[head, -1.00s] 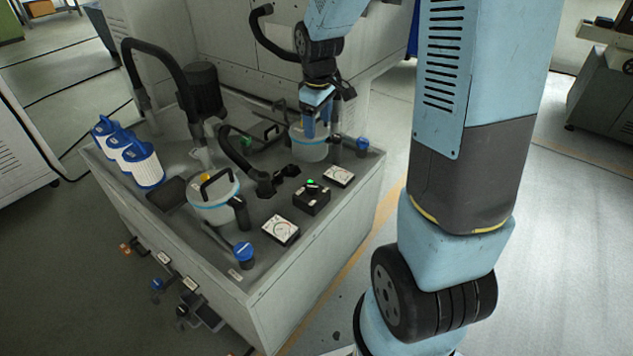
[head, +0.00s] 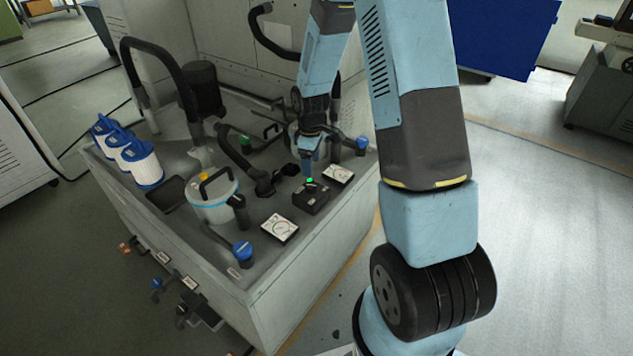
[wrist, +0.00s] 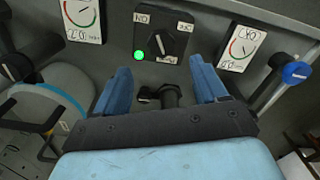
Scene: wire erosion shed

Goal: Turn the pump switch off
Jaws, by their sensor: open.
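The pump switch is a black box (head: 312,197) with a rotary knob, on the grey tank top between two white dial gauges. In the wrist view the black knob (wrist: 164,42) has a white pointer line and small white labels around it. A green lamp (wrist: 138,55) on the box is lit. My gripper (wrist: 160,67) is open and empty, its blue fingers on either side below the knob in the picture and not around it. In the head view my gripper (head: 309,170) hangs just behind the box, partly covering its far side.
Gauges (head: 280,227) and (head: 338,175) flank the switch. A lidded white canister (head: 214,196) with a black handle stands to the left. Black hoses (head: 240,152) and blue-capped filters (head: 140,163) crowd the tank top. A blue-capped fitting (head: 362,145) is to the right.

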